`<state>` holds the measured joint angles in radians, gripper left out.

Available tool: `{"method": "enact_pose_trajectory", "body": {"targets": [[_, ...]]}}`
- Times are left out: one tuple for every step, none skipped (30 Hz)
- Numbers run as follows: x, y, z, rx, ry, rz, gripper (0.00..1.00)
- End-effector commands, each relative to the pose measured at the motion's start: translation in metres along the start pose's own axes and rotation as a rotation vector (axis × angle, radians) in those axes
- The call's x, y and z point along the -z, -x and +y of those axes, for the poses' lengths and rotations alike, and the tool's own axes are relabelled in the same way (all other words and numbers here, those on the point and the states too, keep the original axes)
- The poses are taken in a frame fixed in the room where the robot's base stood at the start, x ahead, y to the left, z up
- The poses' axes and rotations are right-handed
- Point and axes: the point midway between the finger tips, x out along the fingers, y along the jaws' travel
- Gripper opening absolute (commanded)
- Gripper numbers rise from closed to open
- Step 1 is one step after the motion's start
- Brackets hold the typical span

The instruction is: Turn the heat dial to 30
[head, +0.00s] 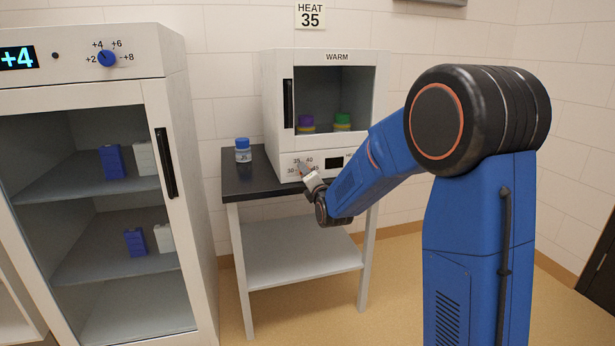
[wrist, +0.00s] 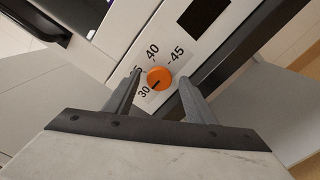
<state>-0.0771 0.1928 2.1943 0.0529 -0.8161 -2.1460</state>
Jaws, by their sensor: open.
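The heat dial (wrist: 159,77) is a round orange knob on the white front panel of the warming cabinet (head: 283,100). Labels 30, 40 and 45 show around it in the wrist view; the 35 is partly hidden by a finger. A dark mark on the knob points down and left, towards the 30. My gripper (wrist: 160,79) is open, with one finger on each side of the knob; I cannot tell whether either touches it. In the head view my gripper (head: 309,176) is at the panel and covers most of the dial.
A wall sign (head: 310,16) reads HEAT 35. The cabinet stands on a black-topped table (head: 250,182) beside a blue-capped jar (head: 243,151). A white fridge (head: 190,230) with a blue dial (head: 106,58) stands at left. Floor right of the table is clear.

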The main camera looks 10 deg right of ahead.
Motion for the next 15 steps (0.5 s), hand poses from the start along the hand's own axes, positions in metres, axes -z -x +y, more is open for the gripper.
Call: {"method": "enact_pose_trajectory", "body": {"targets": [[0.0,0.005,0.001,-0.001,0.0,0.0,0.5],[0.0,0.008,0.001,-0.001,0.0,0.0,0.5],[-0.001,0.014,0.001,-0.001,0.0,0.0,0.5],[-0.001,0.018,0.001,-0.001,0.0,0.0,0.5],[-0.001,0.024,0.001,-0.001,0.0,0.0,0.5],[0.0,0.031,0.001,0.0,0.0,0.0,0.5],[0.0,0.037,0.001,-0.001,0.0,0.0,0.5],[-0.001,0.043,0.001,-0.001,0.0,0.0,0.5],[0.0,0.051,0.001,0.0,0.0,0.0,0.5],[0.0,0.057,0.001,-0.001,0.0,0.0,0.5],[0.0,0.063,0.001,-0.001,0.0,0.0,0.5],[0.0,0.07,0.001,-0.001,0.0,0.0,0.5],[0.0,0.076,0.001,-0.001,0.0,0.0,0.5],[0.0,0.082,0.001,-0.001,0.0,0.0,0.5],[0.0,0.089,0.001,-0.001,0.0,0.0,0.5]]}}
